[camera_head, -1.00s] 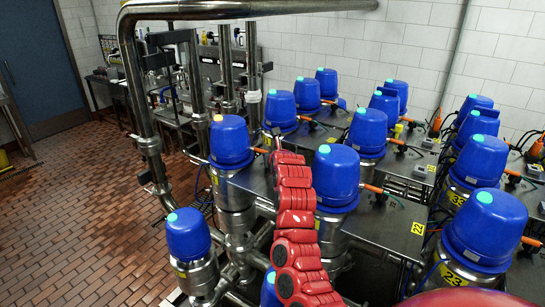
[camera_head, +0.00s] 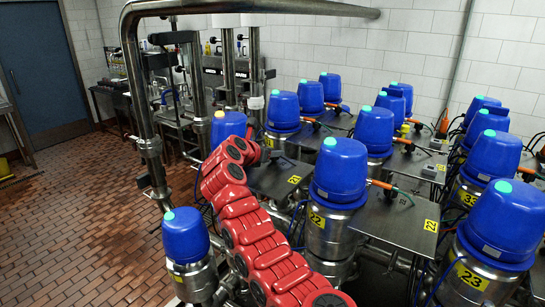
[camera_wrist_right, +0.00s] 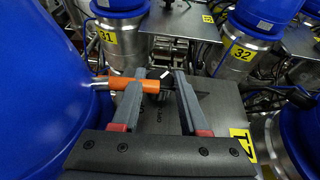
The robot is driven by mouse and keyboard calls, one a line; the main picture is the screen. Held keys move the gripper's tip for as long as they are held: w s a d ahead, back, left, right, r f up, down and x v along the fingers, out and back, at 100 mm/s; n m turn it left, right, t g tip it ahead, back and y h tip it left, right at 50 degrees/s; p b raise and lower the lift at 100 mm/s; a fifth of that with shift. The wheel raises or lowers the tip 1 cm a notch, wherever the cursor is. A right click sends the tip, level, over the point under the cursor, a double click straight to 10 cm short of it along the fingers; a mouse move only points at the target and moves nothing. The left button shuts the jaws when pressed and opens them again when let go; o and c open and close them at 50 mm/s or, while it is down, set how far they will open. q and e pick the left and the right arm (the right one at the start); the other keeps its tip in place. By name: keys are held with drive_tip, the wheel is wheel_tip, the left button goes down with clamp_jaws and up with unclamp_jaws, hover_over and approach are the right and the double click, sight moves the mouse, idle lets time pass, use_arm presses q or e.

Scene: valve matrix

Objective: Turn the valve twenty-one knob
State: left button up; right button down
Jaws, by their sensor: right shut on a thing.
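In the right wrist view, the valve twenty-one knob is an orange-handled lever (camera_wrist_right: 118,83) on a grey metal plate (camera_wrist_right: 215,105) with a yellow label, partly cut off (camera_wrist_right: 243,143). My right gripper (camera_wrist_right: 158,82) has its two grey fingers on either side of the lever's inner end and is shut on it. In the head view, the plate (camera_head: 275,182) with its yellow label shows just right of my red arm. My right gripper (camera_head: 254,153) is mostly hidden there behind the arm, and the knob cannot be made out. My left gripper is not in view.
Blue-capped valves stand close around: one behind the arm (camera_head: 228,127), valve 22 (camera_head: 340,165) to the right, and one at lower left (camera_head: 185,233). A blue cap (camera_wrist_right: 40,90) fills the wrist view's left side. Tiled floor (camera_head: 90,220) is clear at left.

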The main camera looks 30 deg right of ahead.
drive_tip(key=shift+w+f+m+g+b, duration=0.1)
drive_tip(key=shift+m+g+b, duration=0.35)
drive_tip(key=shift+m+g, duration=0.4)
idle(0.4)
drive_tip(key=shift+c, duration=2.1)
unclamp_jaws()
drive_tip(key=shift+a, duration=0.1)
drive_tip(key=shift+a+h+b, duration=0.2)
drive_tip(key=shift+h+b, duration=0.1)
drive_tip(key=shift+b, duration=0.05)
drive_tip(key=shift+f+b+v, duration=0.2)
drive_tip(key=shift+b+v, duration=0.85)
drive_tip(key=shift+v, duration=0.15)
drive_tip(key=b+v, duration=0.4)
drive_tip(key=v, duration=1)
drive_tip(key=shift+a+r, duration=0.2)
drive_tip(key=shift+r, duration=0.3)
